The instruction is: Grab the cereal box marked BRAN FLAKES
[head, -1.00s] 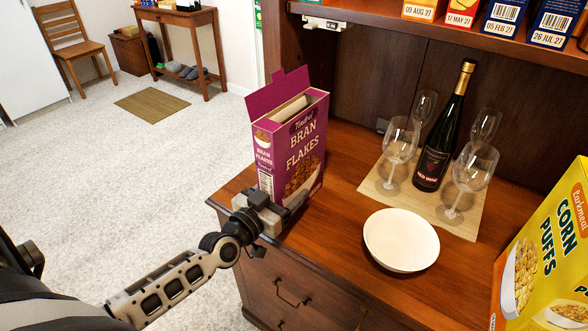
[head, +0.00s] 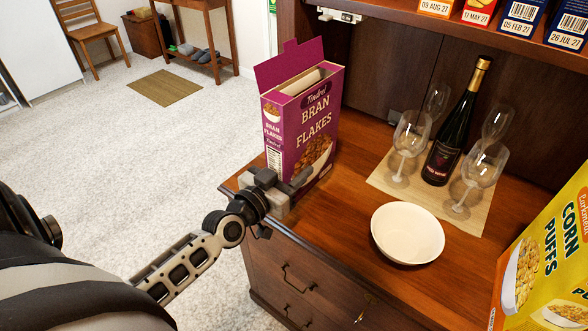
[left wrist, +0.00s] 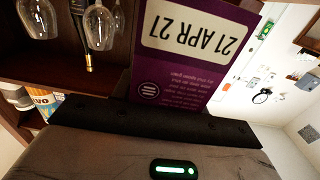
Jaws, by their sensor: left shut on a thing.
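The BRAN FLAKES box (head: 304,125), purple with an open top flap, is upright at the left end of the wooden counter (head: 345,215). My left gripper (head: 283,192) is shut on the lower near part of the box. Its fingers partly hide the box's lower corner, and I cannot tell whether the base is clear of the wood. In the left wrist view the box (left wrist: 190,85) fills the upper middle, with an upside-down "21 APR 27" label, against the dark finger edge. My right gripper is not in view.
A white bowl (head: 408,233) sits right of the box. A wine bottle (head: 449,135) and several glasses stand on a mat (head: 395,190) behind it. A yellow CORN PUFFS box (head: 545,260) is at the right. A shelf with boxes overhangs the back. Floor left of the counter is open.

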